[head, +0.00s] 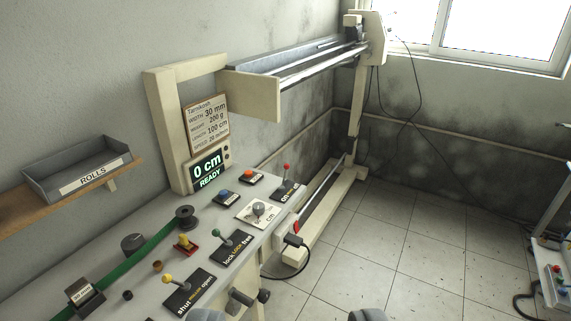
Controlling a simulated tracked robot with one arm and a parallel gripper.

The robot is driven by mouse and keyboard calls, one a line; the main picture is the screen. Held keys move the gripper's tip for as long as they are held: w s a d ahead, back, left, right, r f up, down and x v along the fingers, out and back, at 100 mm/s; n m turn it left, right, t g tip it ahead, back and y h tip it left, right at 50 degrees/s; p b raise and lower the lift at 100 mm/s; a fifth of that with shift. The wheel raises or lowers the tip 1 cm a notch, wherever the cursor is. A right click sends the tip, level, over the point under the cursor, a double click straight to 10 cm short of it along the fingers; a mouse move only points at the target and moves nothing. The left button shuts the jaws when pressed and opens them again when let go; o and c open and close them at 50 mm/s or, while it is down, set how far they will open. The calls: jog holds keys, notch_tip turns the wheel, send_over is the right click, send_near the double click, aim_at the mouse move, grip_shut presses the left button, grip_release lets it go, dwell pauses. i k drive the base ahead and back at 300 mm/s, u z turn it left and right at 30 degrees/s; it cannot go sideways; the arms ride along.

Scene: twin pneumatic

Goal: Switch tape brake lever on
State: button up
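The control panel (150,247) stands at the left with several levers. A yellow-knobbed lever (173,282) is on a label reading "shut" and "open", also leaning left. I cannot tell which one is the tape brake. My gripper (287,316) shows only as two grey tips at the bottom edge, wide apart, open and touching nothing.
A display (208,170) reads "0 cm READY". A green tape (140,250) crosses the panel to a dark spool (185,216). A long rail frame (300,65) stands behind. A ROLLS tray (78,168) sits on a shelf.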

aim_at(287, 166)
jog(key=z, duration=0.05)
jog(key=k, duration=0.65)
jog(key=z, duration=0.5)
jog(key=i, duration=1.85)
jog(key=u, duration=0.75)
